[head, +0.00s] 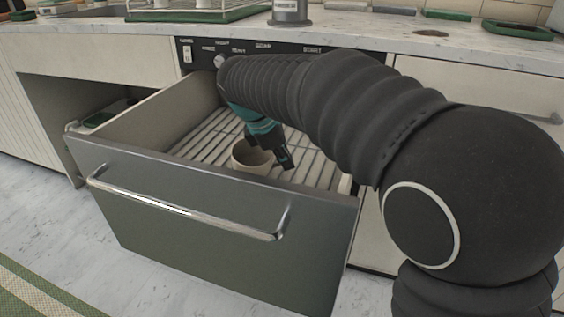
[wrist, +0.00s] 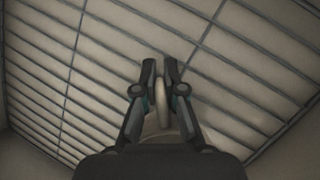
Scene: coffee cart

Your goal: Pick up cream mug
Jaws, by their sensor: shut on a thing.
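The cream mug (head: 252,158) is inside the open drawer (head: 220,222), low over or on its slatted rack. My gripper (head: 286,160) reaches down into the drawer at the mug's right side. In the wrist view my gripper (wrist: 160,66) is shut on the mug (wrist: 162,98), with its two fingertips on either side of a rounded cream edge. The rest of the mug is mostly hidden by the gripper there. I cannot tell whether the mug's base touches the rack.
The drawer's metal handle (head: 186,208) runs across its front. The drawer walls enclose the mug. A marble counter (head: 345,33) is above and behind, holding a rack, a grey container (head: 290,12) and green-edged trays (head: 517,30).

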